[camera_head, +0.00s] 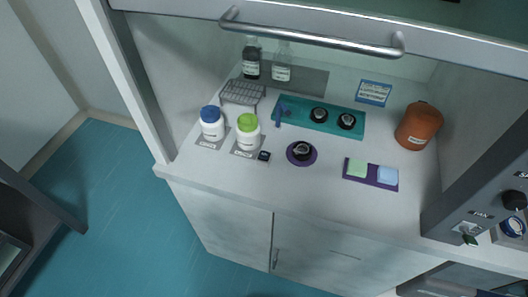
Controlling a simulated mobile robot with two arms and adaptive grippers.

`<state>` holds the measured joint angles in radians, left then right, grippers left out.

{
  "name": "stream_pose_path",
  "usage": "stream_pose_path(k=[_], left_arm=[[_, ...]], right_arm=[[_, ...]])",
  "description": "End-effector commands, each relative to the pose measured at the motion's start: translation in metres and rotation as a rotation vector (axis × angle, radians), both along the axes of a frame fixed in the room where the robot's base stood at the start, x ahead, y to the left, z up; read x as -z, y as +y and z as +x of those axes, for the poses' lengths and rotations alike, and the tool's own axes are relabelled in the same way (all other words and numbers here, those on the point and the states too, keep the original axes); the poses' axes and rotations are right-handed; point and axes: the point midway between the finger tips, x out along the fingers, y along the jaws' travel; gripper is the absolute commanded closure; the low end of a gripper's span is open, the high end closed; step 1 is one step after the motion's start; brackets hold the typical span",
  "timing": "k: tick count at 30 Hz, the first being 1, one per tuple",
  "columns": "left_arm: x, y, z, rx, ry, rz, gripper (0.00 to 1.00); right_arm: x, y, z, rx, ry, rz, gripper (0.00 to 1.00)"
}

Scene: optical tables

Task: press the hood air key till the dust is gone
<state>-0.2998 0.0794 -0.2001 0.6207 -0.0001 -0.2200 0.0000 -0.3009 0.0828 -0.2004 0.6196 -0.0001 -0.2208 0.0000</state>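The fume hood's control panel (480,200) is at the right edge of the head view, on the dark right post. I can make out no dust on the hood's worktop (330,205) or in the air. Neither of my grippers is in view.
A raised sash with a metal handle (310,42) crosses the top. On the worktop stand blue- and green-capped jars (212,128), dark and clear bottles (251,62), a wire rack (242,95), a teal mat (290,118) and a brown container (419,128). The worktop's front strip is clear.

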Motion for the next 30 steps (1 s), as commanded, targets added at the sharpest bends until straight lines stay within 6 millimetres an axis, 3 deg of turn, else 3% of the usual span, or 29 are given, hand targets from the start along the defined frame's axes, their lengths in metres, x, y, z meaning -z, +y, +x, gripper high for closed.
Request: stream_pose_path(k=[2, 12, 30], left_arm=[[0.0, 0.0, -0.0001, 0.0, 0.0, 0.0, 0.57], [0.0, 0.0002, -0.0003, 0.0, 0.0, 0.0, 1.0], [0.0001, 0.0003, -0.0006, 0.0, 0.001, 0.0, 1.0]], right_arm=[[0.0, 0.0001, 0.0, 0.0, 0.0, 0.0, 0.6], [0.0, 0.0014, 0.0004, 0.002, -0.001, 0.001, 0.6], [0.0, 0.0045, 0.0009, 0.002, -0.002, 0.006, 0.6]])
